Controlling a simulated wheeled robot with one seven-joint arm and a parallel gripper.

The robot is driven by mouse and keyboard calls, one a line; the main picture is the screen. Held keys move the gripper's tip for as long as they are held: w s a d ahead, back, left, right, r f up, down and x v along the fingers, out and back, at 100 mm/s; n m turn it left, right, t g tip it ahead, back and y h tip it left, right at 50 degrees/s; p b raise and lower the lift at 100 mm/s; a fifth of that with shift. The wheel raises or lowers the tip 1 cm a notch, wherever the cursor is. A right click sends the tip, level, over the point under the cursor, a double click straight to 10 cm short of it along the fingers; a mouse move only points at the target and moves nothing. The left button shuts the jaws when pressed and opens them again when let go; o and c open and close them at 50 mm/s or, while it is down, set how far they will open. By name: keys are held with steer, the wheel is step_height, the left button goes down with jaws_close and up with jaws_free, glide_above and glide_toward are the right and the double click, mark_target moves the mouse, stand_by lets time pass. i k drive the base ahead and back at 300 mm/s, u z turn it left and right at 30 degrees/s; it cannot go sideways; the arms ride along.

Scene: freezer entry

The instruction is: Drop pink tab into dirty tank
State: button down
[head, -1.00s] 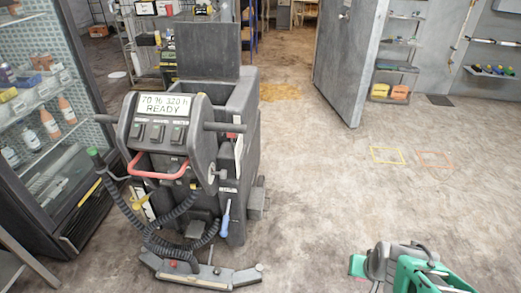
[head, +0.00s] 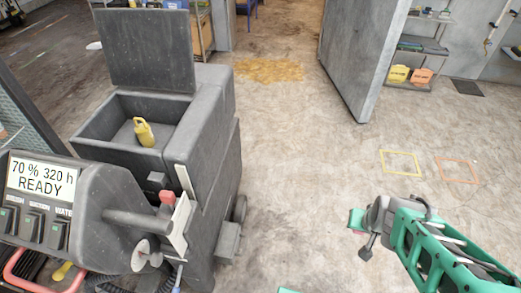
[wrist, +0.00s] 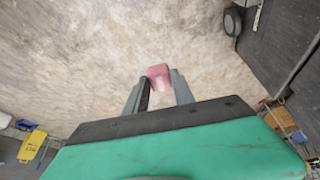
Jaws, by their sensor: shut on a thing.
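The pink tab (wrist: 159,74) is between the two finger tips of my gripper (wrist: 158,88) in the wrist view, above bare floor. In the head view my gripper (head: 362,237) is at the lower right, and only a trace of pink shows there. The grey floor scrubber (head: 205,165) stands at the left with its lid (head: 144,48) raised. Its open tank (head: 101,127) has a yellow bottle-like object (head: 144,132) inside. I see no label saying whether this tank is the dirty one. My gripper is well to the right of the tank.
The scrubber's console (head: 45,200) and handle (head: 138,217) stick out at the lower left. A grey door (head: 362,60) stands open at the back. Yellow (head: 401,163) and orange (head: 458,170) squares mark the floor. The floor between scrubber and gripper is clear.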

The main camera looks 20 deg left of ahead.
mark_target(132, 141)
steer(key=i, duration=2.3)
steer(key=u, duration=3.3)
